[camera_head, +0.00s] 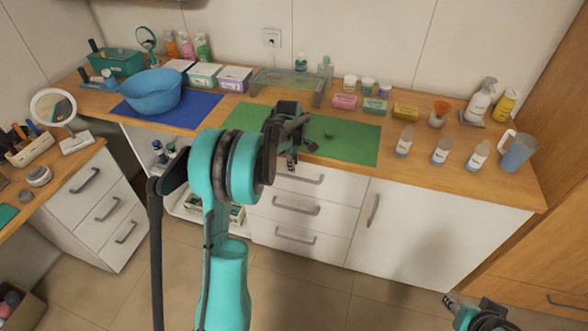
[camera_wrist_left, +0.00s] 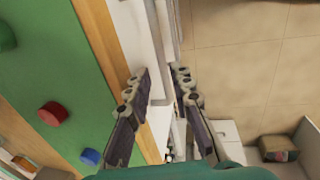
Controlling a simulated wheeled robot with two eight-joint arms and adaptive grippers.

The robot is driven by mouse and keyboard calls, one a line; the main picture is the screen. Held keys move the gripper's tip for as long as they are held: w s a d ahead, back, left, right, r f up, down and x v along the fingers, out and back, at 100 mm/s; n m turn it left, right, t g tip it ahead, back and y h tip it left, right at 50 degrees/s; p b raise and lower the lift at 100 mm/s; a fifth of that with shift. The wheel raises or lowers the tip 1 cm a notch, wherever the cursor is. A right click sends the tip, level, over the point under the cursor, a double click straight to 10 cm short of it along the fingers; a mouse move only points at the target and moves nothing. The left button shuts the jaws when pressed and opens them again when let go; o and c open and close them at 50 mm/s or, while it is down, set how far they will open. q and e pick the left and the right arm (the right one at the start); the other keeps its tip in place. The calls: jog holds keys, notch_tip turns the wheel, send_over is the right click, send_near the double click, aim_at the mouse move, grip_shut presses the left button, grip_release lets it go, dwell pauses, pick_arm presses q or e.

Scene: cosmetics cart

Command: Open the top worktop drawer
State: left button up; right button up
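The top worktop drawer (camera_head: 335,189) is white with a grey bar handle (camera_head: 300,178). It sits under the green mat, and its front looks flush with the drawers below. My left gripper (camera_head: 291,160) is at the worktop's front edge, by the top drawer's handle, and its arm partly hides the drawer. In the left wrist view my left gripper (camera_wrist_left: 162,75) has its fingers apart, with the white drawer front and a grey bar between them. Whether the fingers touch the handle I cannot tell. My right gripper (camera_head: 450,303) is at the bottom right, away from the cart.
Two lower drawers (camera_head: 330,221) and a cupboard door (camera_head: 420,225) are below the wooden worktop (camera_head: 390,173). Bottles, a jug (camera_head: 517,152) and a blue basin (camera_head: 152,95) stand on top. A red round piece (camera_wrist_left: 53,113) lies on the mat. The floor in front is clear.

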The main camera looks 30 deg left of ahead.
aim_at(294, 177)
pick_arm(q)
jog(key=f, duration=0.2)
jog(key=w+f+b, duration=0.1)
jog(key=f, duration=0.1)
jog(key=f+b, duration=0.1)
jog(key=f, duration=0.2)
jog(key=shift+w+a+f, duration=0.1)
jog(key=shift+w+a, duration=0.05)
jog(key=shift+a, duration=0.05)
grip_shut()
